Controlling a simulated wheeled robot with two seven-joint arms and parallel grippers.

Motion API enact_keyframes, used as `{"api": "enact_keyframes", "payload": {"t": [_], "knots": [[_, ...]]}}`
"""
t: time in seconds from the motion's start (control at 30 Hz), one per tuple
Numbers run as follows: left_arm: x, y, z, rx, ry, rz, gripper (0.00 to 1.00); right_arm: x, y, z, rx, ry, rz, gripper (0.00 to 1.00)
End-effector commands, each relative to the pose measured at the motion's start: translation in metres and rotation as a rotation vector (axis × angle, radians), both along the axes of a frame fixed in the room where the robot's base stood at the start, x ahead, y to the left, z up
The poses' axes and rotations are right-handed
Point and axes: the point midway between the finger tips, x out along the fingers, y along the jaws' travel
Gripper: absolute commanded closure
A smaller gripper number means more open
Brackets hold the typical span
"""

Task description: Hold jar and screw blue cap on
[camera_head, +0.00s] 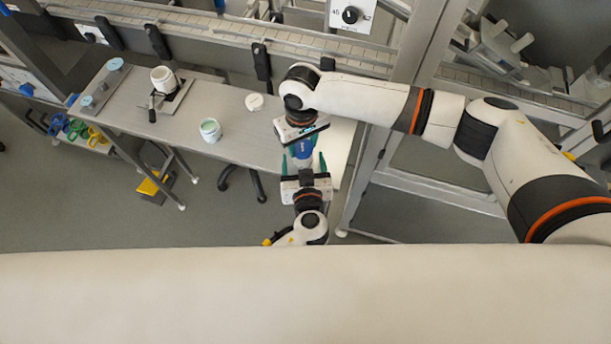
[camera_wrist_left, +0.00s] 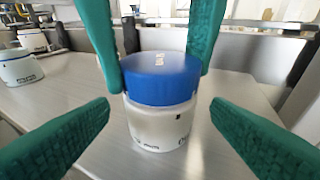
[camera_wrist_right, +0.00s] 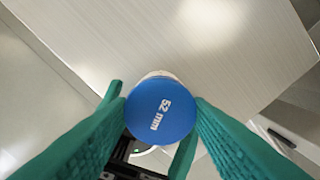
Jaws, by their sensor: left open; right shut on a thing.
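The blue cap (camera_wrist_right: 160,112), marked "52 mm", sits on top of the white jar (camera_wrist_left: 158,128) in the left wrist view. The jar stands upright on the table; whether the cap is threaded tight cannot be told. My right gripper (camera_wrist_right: 160,104) comes from above and is shut on the blue cap, one green finger at each side. My left gripper (camera_wrist_left: 160,106) is open, with its fingers on either side of the jar and gaps between. In the head view, the blue cap (camera_head: 302,149) shows between my two grippers, and the jar is mostly hidden.
The conveyor (camera_head: 220,28) runs behind. The jar is near the table's right end.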

Motion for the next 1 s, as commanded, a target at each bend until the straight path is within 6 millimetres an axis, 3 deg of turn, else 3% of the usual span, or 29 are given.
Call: {"api": "enact_keyframes", "payload": {"t": [0.2,0.57,0.87,0.9,1.0], "knots": [[0.023,0.002,-0.008,0.0,0.001,0.0,0.28,0.0,0.0,0.0,0.0,0.0,0.0,0.76],[0.028,0.002,-0.009,0.0,0.001,0.0,0.28,0.0,0.0,0.0,0.0,0.0,0.0,0.76],[0.028,0.002,-0.009,0.0,0.001,0.0,0.73,0.0,0.0,0.0,0.0,0.0,0.0,0.76],[0.028,0.002,-0.009,0.0,0.001,0.0,0.55,0.0,0.0,0.0,0.0,0.0,0.0,0.76],[0.028,0.002,-0.009,0.0,0.001,0.0,0.71,0.0,0.0,0.0,0.0,0.0,0.0,0.76]]}}
